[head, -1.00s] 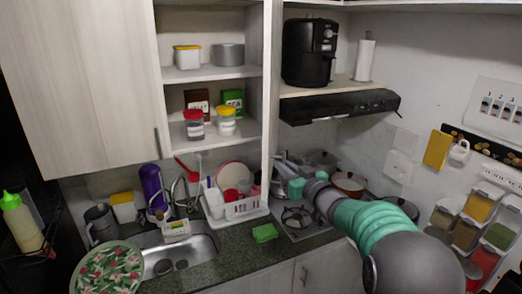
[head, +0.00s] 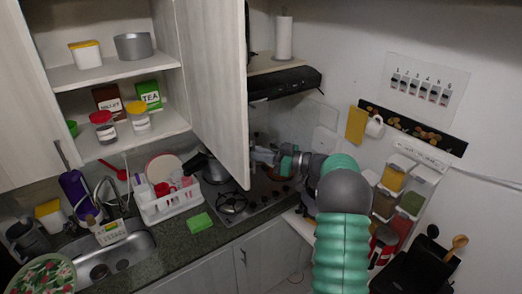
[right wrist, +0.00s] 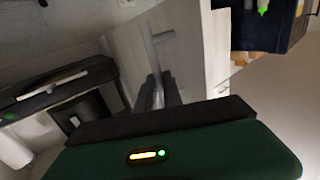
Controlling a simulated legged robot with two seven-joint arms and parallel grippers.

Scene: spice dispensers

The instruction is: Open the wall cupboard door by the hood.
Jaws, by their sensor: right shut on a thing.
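The wall cupboard door (head: 215,85) beside the hood stands open, jutting out toward me. Its left face and free edge show, and shelves with jars and boxes show to its left. My right gripper (head: 262,156) is at the lower part of the free edge, on the right side of the door. In the right wrist view my right gripper's fingers (right wrist: 158,92) are closed around a grey bar handle (right wrist: 151,48) on a pale panel. The door hides the exact grip in the head view. My left gripper is out of view.
The black hood (head: 285,84) is partly hidden behind the door. Below are the hob (head: 262,190), the dish rack (head: 172,205) and a green sponge (head: 200,222). Another cupboard door (head: 25,110) is at the left. Spice dispensers (head: 393,180) hang on the right wall.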

